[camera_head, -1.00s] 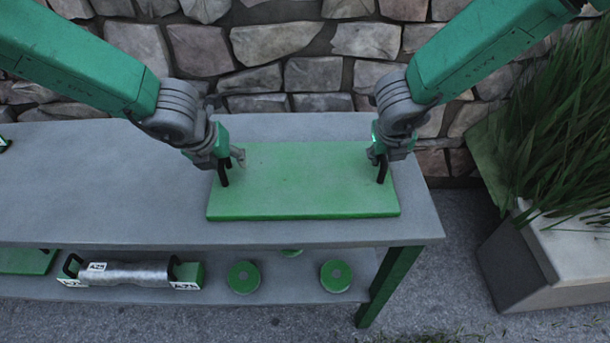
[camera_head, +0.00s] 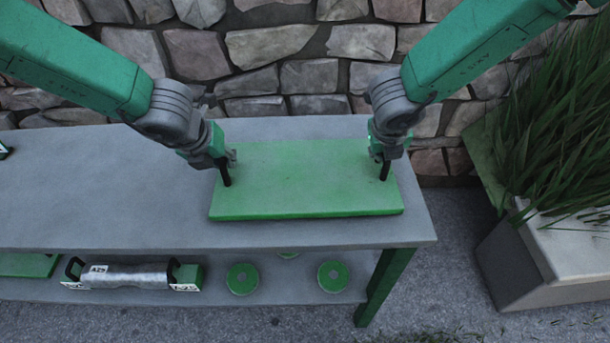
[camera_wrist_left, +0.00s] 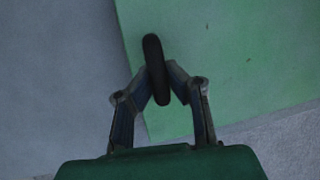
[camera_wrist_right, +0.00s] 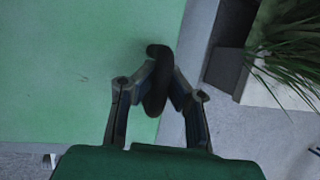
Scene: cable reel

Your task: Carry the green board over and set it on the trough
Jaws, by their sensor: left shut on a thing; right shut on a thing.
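The green board (camera_head: 305,185) is a flat rectangle at the right end of the grey table top in the head view, with a black handle at its left and right ends. My left gripper (camera_head: 227,165) is shut on the left handle, which shows between its fingers in the left wrist view (camera_wrist_left: 155,70). My right gripper (camera_head: 384,160) is shut on the right handle, also seen in the right wrist view (camera_wrist_right: 158,85). Whether the board rests on the table or hangs just above it, I cannot tell. No trough is clearly recognisable.
A stone wall (camera_head: 260,45) stands behind. A planter with grass (camera_head: 545,250) stands at right.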

